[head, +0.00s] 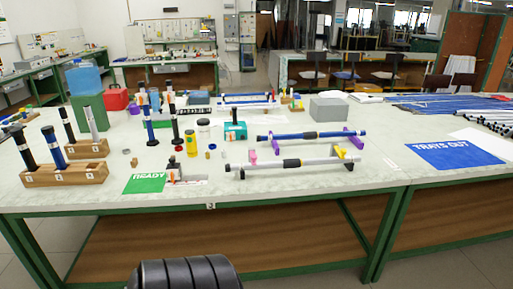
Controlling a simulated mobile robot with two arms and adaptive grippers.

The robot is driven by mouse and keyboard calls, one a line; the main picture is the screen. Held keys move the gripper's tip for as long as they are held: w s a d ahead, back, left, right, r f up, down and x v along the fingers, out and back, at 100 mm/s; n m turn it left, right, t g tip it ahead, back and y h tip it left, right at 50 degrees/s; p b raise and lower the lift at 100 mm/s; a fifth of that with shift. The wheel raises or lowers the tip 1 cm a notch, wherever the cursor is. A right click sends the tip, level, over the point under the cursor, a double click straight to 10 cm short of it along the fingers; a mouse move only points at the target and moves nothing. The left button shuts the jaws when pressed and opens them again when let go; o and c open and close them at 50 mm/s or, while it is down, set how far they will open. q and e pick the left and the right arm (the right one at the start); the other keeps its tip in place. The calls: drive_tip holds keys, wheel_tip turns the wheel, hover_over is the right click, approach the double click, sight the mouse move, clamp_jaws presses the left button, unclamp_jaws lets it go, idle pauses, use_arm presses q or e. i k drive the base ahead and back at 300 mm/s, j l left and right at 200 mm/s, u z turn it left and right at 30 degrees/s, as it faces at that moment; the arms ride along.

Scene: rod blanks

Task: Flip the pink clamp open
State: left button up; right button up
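The pink clamp (253,155) is a small pink piece at the left end of a grey rod (275,164) with a black sleeve, near the front of the table. It is too small to tell whether the clamp is open or shut. A yellow clamp-like piece (340,152) sits at the rod's right end, by a black support. Neither of my grippers is in view, and nothing is seen touching the pink clamp.
Behind the grey rod, a blue rod (300,135) lies on purple supports. A teal box (235,131), a yellow cylinder (191,143) and a green READY mat (145,184) are to the left. A blue TRAYS OUT mat (455,155) lies right. The table front before the rod is clear.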

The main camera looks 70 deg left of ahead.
sight(253, 156)
drive_tip(key=u, duration=1.85)
